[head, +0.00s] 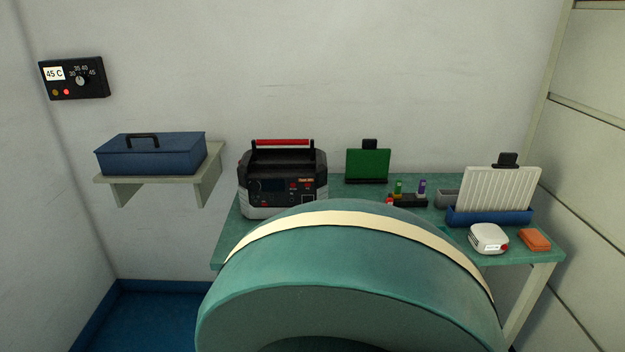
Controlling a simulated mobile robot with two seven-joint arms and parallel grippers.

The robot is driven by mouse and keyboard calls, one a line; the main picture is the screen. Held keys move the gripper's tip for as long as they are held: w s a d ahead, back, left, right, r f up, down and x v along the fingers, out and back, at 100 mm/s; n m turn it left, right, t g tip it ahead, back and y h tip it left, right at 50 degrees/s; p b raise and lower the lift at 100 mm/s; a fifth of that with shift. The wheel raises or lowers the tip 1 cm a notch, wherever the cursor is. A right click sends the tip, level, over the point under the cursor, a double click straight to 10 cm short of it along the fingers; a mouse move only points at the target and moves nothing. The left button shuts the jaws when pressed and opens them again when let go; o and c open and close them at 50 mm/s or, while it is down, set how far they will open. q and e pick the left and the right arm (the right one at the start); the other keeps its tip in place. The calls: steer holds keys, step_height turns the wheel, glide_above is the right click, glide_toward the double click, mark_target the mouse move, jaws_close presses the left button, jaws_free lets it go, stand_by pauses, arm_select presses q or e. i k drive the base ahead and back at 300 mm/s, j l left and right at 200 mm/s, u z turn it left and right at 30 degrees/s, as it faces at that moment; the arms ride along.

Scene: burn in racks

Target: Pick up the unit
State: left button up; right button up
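A small white rounded unit (488,239) with a red spot on its front corner lies on the right part of the teal table (231,240). A larger black and grey boxy device (282,182) with a red top handle stands at the table's left end. I cannot tell from the picture which one the task calls the unit. Neither of my grippers is in view, and nothing is seen touching either object.
An orange block (535,239) lies right of the white unit. Behind are a white ribbed panel in a blue holder (490,217), a green board (368,165) and small coloured pieces. A blue case (150,155) sits on a wall shelf; a 45 C control box (74,77) hangs above.

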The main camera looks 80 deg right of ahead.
mark_target(264, 189)
steer(key=z, duration=2.35)
steer(key=i+l+z, duration=0.1)
steer(key=z, duration=0.2)
steer(key=i+l+z, duration=0.1)
steer(key=z, duration=0.2)
steer(key=l, duration=0.1)
